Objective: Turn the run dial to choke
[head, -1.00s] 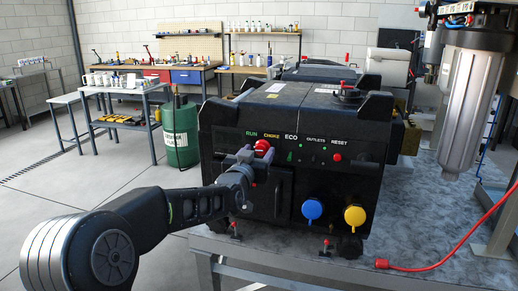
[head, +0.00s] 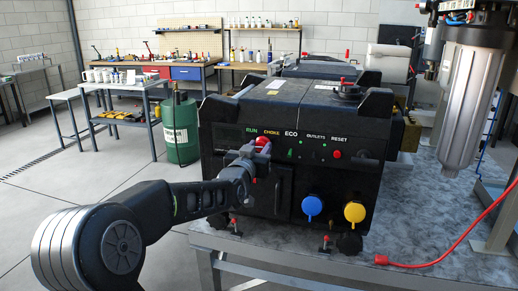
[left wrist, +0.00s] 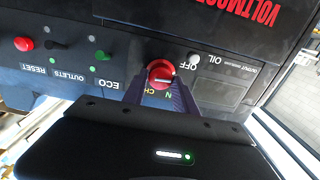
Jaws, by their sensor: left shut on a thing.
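The red run dial (head: 262,141) sits on the front panel of the black generator (head: 300,118), just below the RUN and CHOKE labels. It also shows in the left wrist view (left wrist: 158,72), upside down, with OFF beside it and the lettering under it partly covered. A pale mark lies across the dial's face; I cannot tell exactly which label it points to. My left gripper (head: 257,150) is shut on the dial, and its two dark fingers (left wrist: 160,90) stand on either side of it. My right gripper is not in view.
A blue cap (head: 312,206) and a yellow cap (head: 354,212) are low on the panel. A red RESET button (head: 337,154) is to the right. A red cable (head: 430,266) lies on the grey workbench (head: 400,245). A clear filter housing hangs at right.

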